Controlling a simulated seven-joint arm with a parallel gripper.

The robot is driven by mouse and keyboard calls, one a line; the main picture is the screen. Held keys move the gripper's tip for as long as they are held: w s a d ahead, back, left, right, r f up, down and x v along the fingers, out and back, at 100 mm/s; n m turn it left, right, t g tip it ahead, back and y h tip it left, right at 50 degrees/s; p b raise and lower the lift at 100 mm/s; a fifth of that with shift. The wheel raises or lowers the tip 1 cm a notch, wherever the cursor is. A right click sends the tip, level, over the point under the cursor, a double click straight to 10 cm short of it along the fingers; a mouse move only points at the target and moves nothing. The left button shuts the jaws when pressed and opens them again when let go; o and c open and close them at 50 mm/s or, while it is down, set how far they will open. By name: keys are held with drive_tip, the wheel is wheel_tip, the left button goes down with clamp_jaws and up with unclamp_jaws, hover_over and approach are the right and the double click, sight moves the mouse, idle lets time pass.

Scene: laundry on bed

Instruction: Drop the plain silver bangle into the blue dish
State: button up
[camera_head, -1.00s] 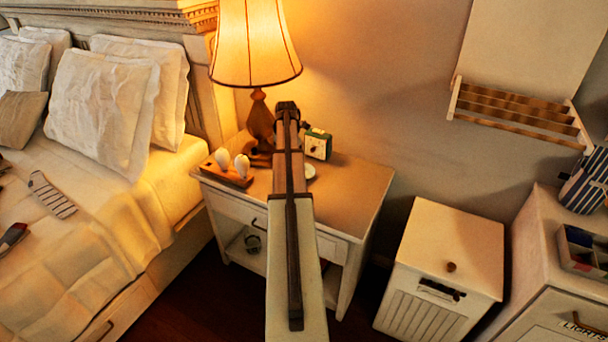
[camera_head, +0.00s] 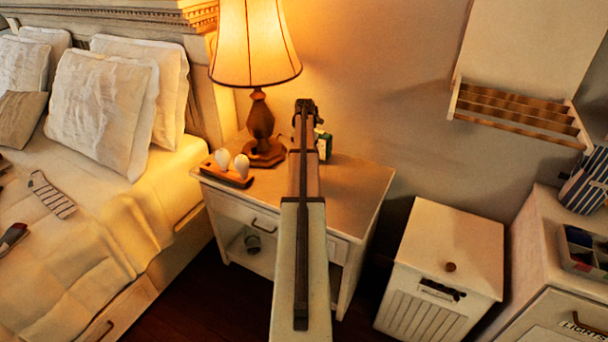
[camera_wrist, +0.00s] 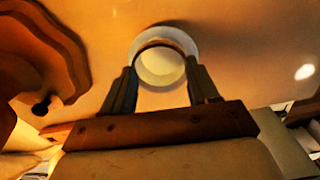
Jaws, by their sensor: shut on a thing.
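The bangle (camera_wrist: 160,41) shows in the wrist view as a thin, darkish ring edge between my fingertips. My gripper (camera_wrist: 160,66) is shut on it, with one finger at each side of the ring. Behind it in that view is a round pale dish (camera_wrist: 181,37) on the nightstand top; it looks whitish, not clearly blue, in the warm light. The ring overlaps the dish in the view, and I cannot tell the gap between them. In the head view my gripper (camera_head: 306,106) is above the back of the nightstand; the bangle and dish are hidden there.
The nightstand (camera_head: 350,190) carries a lit lamp (camera_head: 260,125), a wooden holder with white bulb-like pieces (camera_head: 232,172) and a green clock (camera_head: 324,145) partly behind my arm. The bed (camera_head: 110,220) is at left, a white cabinet (camera_head: 450,250) at right. The nightstand's right side is clear.

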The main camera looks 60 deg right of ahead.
drive_tip(key=shift+f, duration=1.9)
drive_tip(key=o, duration=1.1)
wheel_tip(320, 180, up, 14)
drive_tip(key=shift+f, duration=0.1)
